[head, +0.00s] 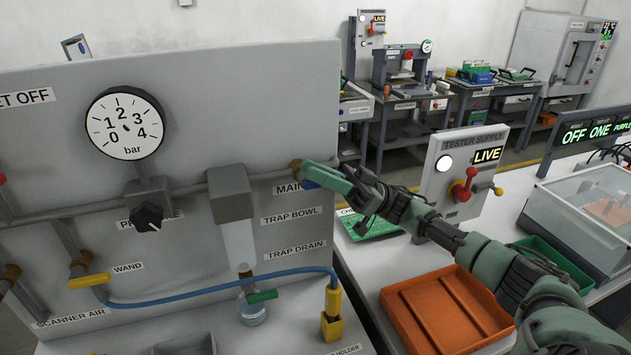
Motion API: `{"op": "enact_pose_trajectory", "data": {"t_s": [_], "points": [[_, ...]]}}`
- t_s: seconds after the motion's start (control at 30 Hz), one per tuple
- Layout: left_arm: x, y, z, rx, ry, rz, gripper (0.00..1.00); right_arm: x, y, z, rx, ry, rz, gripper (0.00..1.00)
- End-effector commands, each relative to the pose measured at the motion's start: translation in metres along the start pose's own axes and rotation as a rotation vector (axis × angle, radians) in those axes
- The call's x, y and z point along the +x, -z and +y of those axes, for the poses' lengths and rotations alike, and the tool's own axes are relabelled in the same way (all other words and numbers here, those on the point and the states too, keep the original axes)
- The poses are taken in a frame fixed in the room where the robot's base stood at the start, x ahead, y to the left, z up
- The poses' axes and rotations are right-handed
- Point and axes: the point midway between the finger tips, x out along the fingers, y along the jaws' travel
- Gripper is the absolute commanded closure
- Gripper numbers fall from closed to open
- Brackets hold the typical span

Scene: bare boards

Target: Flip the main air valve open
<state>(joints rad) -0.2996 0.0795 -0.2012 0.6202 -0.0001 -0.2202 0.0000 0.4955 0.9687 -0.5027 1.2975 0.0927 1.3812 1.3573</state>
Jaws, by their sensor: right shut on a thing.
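The main air valve (296,167) is a small brass-coloured fitting on the grey pipe, at the right side of the upright grey panel. The label "MAIN" shows beside it, partly covered by my gripper. A small blue part (309,184), which looks like its handle, shows at my gripper. My right gripper (312,176) reaches in from the right and is shut on this handle. The fingers hide most of the handle, so its exact angle is unclear. My left gripper is not in view.
The panel also bears a gauge (125,123), a black pressure knob (148,216), a trap bowl (239,243) and a blue hose (200,291). An orange tray (397,312) and a tester supply box (462,170) stand to the right, near my right arm.

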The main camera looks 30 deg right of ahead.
Motion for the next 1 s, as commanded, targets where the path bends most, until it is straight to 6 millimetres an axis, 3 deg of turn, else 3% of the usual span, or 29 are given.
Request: {"op": "enact_pose_trajectory", "data": {"t_s": [0.47, 0.5, 0.57, 0.6, 0.87, 1.0], "points": [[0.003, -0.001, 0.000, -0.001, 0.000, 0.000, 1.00, 0.000, 0.002, 0.000, -0.001, -0.001, 0.025, 1.00], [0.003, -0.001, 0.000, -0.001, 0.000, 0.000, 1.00, 0.000, 0.002, 0.000, -0.001, 0.000, 0.025, 0.83], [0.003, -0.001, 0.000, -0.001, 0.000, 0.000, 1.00, 0.000, 0.002, 0.000, -0.001, 0.000, 0.025, 0.66], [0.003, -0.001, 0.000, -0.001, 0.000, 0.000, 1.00, 0.000, 0.002, 0.000, -0.001, 0.000, 0.024, 0.64], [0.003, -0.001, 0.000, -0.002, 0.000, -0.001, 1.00, -0.001, 0.001, 0.000, -0.001, 0.000, 0.022, 0.64], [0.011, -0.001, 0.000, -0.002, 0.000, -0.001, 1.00, -0.011, -0.002, 0.001, -0.001, -0.002, 0.020, 0.64]]}}
